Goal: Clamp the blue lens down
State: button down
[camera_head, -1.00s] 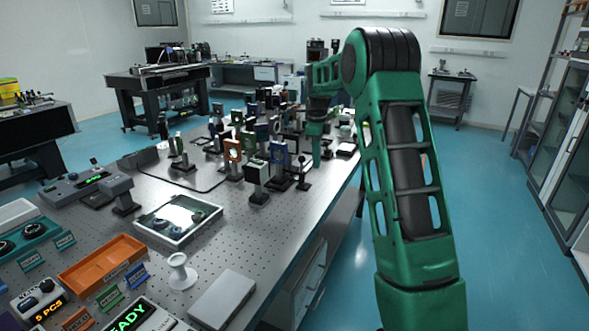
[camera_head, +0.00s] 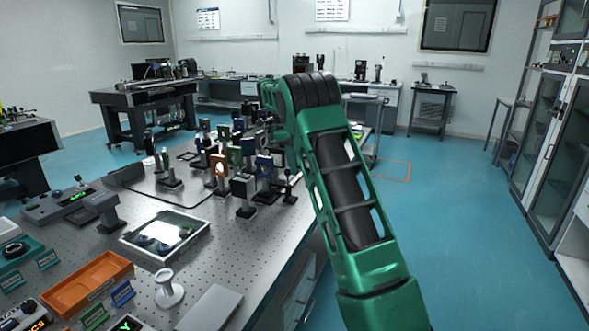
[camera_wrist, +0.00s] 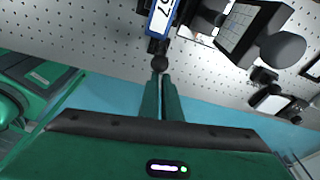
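A blue-framed lens mount (camera_head: 264,166) stands on a black post among the optics, left of my arm in the head view. In the wrist view a blue-edged numbered plate (camera_wrist: 160,18) shows at the top; I cannot tell if it belongs to that mount. A black ball-ended lever (camera_wrist: 159,62) is just below the plate. My gripper (camera_wrist: 161,77) has its two green fingers close together, with the tips at the ball. I cannot tell whether they touch it. The head view hides my gripper behind my arm.
Several other mounts, including an orange one (camera_head: 218,168), crowd the table beside the blue mount. A black box-like device (camera_wrist: 252,28) is right of the fingers in the wrist view. A glass-topped tray (camera_head: 130,247) and an orange bin (camera_head: 88,283) lie nearer. Floor to the right is clear.

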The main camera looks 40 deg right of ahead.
jog(key=shift+w+a+r, duration=0.25)
jog(key=shift+w+a, duration=0.45)
jog(key=shift+r, duration=0.1)
jog(key=w+v, duration=0.2)
jog(key=v, duration=0.6)
jog(key=shift+a, duration=0.2)
jog(key=shift+r, duration=0.1)
dwell(0.3)
